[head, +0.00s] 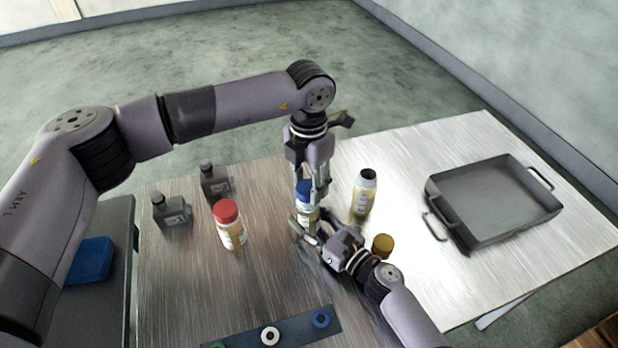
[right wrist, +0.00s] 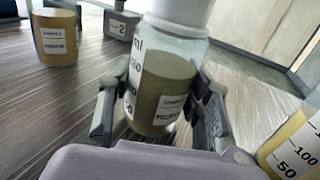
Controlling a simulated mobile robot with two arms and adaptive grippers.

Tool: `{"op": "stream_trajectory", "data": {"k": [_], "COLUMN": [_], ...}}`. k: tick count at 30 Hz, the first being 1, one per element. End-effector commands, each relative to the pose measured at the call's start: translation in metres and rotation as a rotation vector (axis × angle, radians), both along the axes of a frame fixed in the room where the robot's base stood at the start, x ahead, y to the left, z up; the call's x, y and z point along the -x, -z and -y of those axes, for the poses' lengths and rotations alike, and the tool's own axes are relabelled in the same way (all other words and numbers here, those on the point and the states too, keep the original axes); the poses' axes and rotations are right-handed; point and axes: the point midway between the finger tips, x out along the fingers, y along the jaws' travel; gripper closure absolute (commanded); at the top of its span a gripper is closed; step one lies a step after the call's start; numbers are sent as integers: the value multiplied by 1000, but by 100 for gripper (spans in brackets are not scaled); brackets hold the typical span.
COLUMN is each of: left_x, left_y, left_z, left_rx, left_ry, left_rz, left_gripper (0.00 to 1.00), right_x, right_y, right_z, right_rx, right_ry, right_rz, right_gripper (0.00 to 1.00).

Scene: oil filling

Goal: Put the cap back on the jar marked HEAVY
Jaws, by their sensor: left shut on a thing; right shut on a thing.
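A clear jar with amber contents and a white label (head: 307,214) stands on the table in the middle. My right gripper (head: 322,235) is shut around its lower body; the right wrist view shows the jar (right wrist: 165,85) between the two fingers (right wrist: 160,115). Its label is partly hidden and I cannot read the word surely. My left gripper (head: 318,190) points down from above and is shut on the blue cap (head: 303,188), at the top of this jar. The fingers hide part of the cap, so I cannot tell whether it is seated.
Grey bottles (head: 171,212) stand far left. A grey tray (head: 495,205) sits right. A ring strip (head: 295,330) lies in front.

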Motion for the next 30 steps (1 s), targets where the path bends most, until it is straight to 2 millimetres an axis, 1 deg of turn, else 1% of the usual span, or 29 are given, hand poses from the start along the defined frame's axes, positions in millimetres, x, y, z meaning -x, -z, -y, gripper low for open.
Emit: {"op": "stream_trajectory", "data": {"k": [4, 20, 30], "left_x": [0, 0, 0], "left_y": [7, 8, 14], "left_z": [0, 0, 0], "left_rx": [1, 1, 1], "left_ry": [1, 1, 1], "left_rz": [1, 1, -1], "left_gripper": [70, 70, 70], "right_x": [0, 0, 0], "right_y": [0, 0, 0], "right_z": [0, 0, 0], "right_rx": [1, 1, 1], "right_ry": [0, 0, 0], "right_rz": [-1, -1, -1], "right_gripper": [100, 100, 100]}}
